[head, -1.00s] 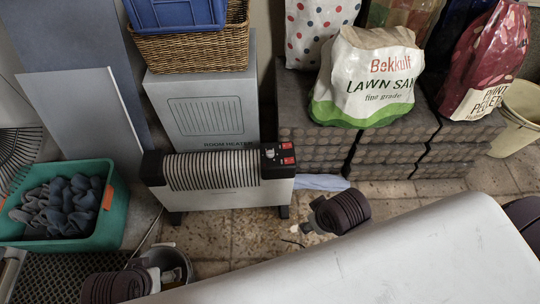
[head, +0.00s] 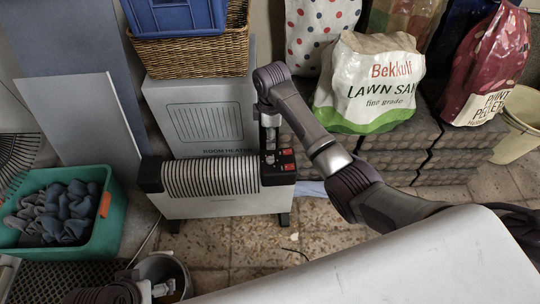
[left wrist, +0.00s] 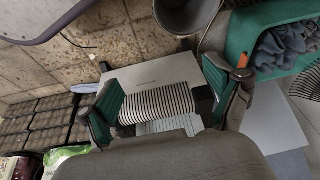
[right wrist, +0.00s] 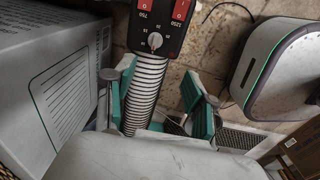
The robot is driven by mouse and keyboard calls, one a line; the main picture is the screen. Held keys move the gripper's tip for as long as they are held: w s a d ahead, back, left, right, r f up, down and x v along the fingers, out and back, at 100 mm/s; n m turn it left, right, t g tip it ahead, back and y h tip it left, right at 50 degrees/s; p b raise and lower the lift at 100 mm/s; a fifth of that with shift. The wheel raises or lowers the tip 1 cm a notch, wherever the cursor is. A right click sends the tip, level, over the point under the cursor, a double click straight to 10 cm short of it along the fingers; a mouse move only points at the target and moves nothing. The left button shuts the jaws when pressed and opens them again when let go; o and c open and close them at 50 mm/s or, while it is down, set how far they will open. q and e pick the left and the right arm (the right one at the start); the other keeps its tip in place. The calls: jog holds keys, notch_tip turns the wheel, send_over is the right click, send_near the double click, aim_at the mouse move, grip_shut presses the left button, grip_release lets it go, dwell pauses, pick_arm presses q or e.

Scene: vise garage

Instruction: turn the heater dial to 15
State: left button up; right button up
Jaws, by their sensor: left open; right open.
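My left gripper (left wrist: 165,82) is open and empty, low at the left.
A room heater box (head: 205,112) with a basket (head: 190,52) on it stands behind the heater. A teal crate of gloves (head: 108,215) is at left, a metal bucket (head: 163,268) in front. Stacked briquettes (head: 432,160) and bags are at right.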

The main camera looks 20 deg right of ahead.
jog(key=w, duration=0.1)
pick_arm(q)
jog(key=w+d+r+t+h+b, duration=0.25)
jog(key=w+t, duration=0.35)
jog(key=w, duration=0.4)
pick_arm(e)
send_over(270, 157)
jog(key=shift+n, duration=0.3)
notch_tip(270, 157, down, 7)
jog(key=shift+r, duration=0.2)
notch_tip(270, 157, down, 3)
jog(key=shift+s+r+b, duration=0.1)
jog(key=shift+r+b, duration=0.05)
jog(key=shift+b, duration=0.7)
notch_tip(270, 157, down, 3)
jog(key=shift+f+b, duration=0.1)
jog(key=shift+b, duration=0.6)
pick_arm(q)
jog(key=w+d+r+t, duration=0.2)
jog(key=w+r+t, duration=0.1)
jog(key=r+t, duration=0.1)
jog(key=w+d+r+t+h, duration=0.1)
jog(key=w+d+r+t, duration=0.1)
jog(key=r, duration=0.5)
jog(key=shift+w+r+m+t, duration=0.15)
jog(key=shift+w+m+t, duration=0.3)
jog(key=shift+t, duration=0.45)
pick_arm(e)
jog(key=shift+f, duration=0.1)
grip_shut()
